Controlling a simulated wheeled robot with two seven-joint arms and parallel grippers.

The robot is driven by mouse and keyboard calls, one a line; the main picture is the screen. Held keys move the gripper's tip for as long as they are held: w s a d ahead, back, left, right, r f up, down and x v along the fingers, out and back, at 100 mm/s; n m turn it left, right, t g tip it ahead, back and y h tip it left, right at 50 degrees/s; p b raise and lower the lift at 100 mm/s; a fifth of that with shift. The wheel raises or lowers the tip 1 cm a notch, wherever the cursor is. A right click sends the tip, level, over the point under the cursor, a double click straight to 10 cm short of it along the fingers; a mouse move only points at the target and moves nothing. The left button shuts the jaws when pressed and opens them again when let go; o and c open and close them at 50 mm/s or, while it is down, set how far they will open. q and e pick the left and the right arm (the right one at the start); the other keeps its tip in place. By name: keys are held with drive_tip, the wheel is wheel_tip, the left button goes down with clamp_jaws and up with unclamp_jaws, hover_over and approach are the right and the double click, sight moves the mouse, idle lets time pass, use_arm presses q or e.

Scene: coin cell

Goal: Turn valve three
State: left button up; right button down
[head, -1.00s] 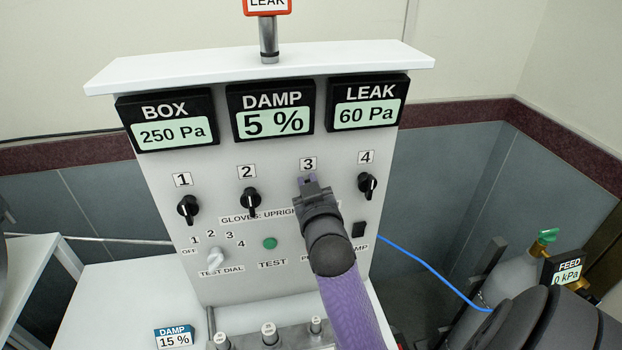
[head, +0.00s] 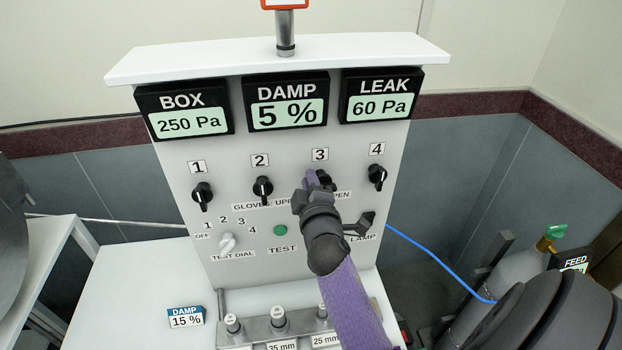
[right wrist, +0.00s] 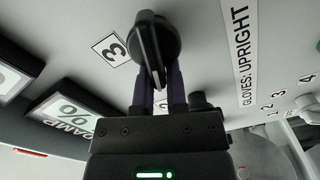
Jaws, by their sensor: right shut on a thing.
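Valve three is a black knob (head: 327,179) below the label 3 on the pale panel, mostly hidden in the head view by my right gripper (head: 314,182). In the right wrist view the knob (right wrist: 152,50) is close up, with the purple fingers of the right gripper (right wrist: 157,88) shut on its handle. The label 3 (right wrist: 112,49) lies beside it. The knob's exact angle is hard to read in the head view. My left gripper is not in view.
Knobs 1 (head: 203,196), 2 (head: 263,189) and 4 (head: 377,176) flank valve three. Displays above read BOX 250 Pa (head: 186,122), DAMP 5 % (head: 287,114) and LEAK 60 Pa (head: 381,108). A white test dial (head: 227,243) and green button (head: 280,230) sit lower.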

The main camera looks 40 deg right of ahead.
drive_tip(key=shift+f+n, duration=0.35)
drive_tip(key=shift+n, duration=0.7)
drive_tip(key=shift+f+n, duration=0.3)
drive_tip(key=shift+n, duration=0.75)
